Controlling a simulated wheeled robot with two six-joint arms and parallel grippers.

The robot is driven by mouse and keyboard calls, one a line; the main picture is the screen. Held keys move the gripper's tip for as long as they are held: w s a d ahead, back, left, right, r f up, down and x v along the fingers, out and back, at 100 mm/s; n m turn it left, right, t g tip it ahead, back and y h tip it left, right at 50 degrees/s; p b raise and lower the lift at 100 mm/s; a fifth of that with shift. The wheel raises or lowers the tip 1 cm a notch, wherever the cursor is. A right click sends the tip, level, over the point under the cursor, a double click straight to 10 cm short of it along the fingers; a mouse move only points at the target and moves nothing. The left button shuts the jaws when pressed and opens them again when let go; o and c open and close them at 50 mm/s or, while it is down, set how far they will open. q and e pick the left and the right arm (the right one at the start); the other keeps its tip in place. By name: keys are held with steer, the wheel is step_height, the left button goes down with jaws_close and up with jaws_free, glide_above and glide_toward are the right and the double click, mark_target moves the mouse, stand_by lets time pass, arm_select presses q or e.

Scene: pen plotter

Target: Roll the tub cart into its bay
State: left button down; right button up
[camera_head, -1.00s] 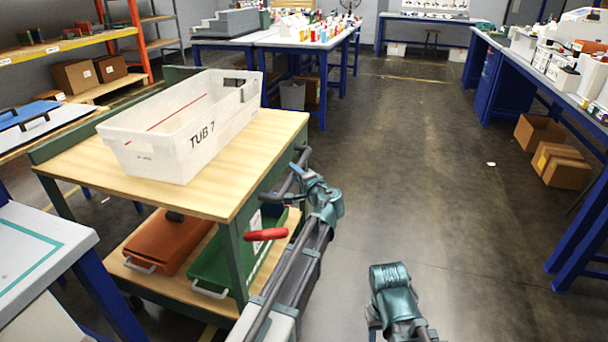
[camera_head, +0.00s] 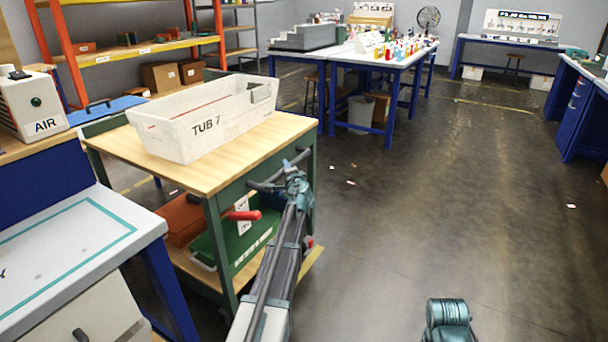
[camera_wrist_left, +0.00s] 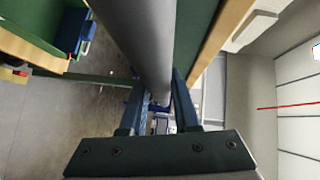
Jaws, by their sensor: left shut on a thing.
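The tub cart (camera_head: 222,165) is a green-framed trolley with a wooden top, at left centre in the head view. A white tub marked TUB 7 (camera_head: 205,128) sits on its top. Orange (camera_head: 184,217) and green (camera_head: 238,240) cases lie on its lower shelf. My left gripper (camera_head: 296,180) is shut on the grey push handle (camera_head: 262,186) at the cart's near right end. In the left wrist view the handle tube (camera_wrist_left: 150,45) runs between the fingers (camera_wrist_left: 157,105). My right gripper is out of view; only a teal part of that arm shows. I cannot make out the bay's full outline.
A white-topped bench (camera_head: 70,250) stands close to the cart's near left side, with an AIR box (camera_head: 35,105) behind. Shelving (camera_head: 150,50) and a blue-legged table (camera_head: 385,62) stand beyond. A yellow floor strip (camera_head: 311,272) lies beside the cart. Floor to the right is largely clear.

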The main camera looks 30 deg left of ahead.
arm_select(q)
steer(key=shift+a, duration=2.25)
steer(key=shift+w+a, duration=0.1)
steer(key=c, duration=0.7)
jaws_free()
steer(key=shift+a, duration=0.1)
steer(key=shift+o, duration=0.2)
steer(key=shift+d, duration=0.25)
steer(key=p, duration=0.2)
glide_toward(275, 164)
steer(key=v, duration=0.4)
steer(key=shift+s+d, duration=0.2)
steer(key=shift+s, duration=0.05)
